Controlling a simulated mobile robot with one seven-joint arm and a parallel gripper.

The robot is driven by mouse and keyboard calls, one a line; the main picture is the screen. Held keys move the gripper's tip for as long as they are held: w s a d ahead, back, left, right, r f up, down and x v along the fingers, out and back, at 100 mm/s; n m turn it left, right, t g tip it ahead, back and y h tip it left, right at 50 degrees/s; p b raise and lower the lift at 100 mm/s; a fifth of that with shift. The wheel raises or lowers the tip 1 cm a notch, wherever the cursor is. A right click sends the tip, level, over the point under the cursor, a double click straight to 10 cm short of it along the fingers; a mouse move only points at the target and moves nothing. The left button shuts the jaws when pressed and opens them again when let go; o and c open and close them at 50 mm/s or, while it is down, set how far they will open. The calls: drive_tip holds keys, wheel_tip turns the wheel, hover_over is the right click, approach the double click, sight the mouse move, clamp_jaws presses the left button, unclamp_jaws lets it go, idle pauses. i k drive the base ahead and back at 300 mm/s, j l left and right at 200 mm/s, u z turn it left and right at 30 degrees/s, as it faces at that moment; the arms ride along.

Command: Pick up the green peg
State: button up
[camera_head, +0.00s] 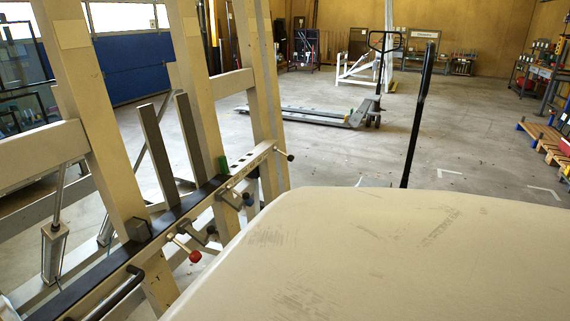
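A small green piece, which looks like the green peg (222,164), is at the far part of the dark rail on the tilting glass frame (105,150). It is partly hidden by the frame's parts, and I cannot tell whether it stands in a hole or lies on the rail. Two grey upright bars (158,155) rise from the rail to its left. My gripper is not in view.
Clamps and a red knob (195,256) stick out from the rail's near side. A large cream surface, probably my own body, fills the lower right. A black pole (416,118) stands behind it. A pallet truck (325,116) stands farther back on open concrete floor.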

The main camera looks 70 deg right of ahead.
sight(223, 162)
drive_tip(key=z, duration=1.6)
drive_tip(key=i+l+u, duration=0.2)
drive_tip(key=i+l, duration=0.15)
drive_tip(key=l, duration=0.3)
drive_tip(key=i+l, duration=0.15)
drive_tip(key=l, duration=0.2)
drive_tip(key=i+l+u, duration=0.15)
drive_tip(key=l, duration=0.2)
drive_tip(key=i+j, duration=0.4)
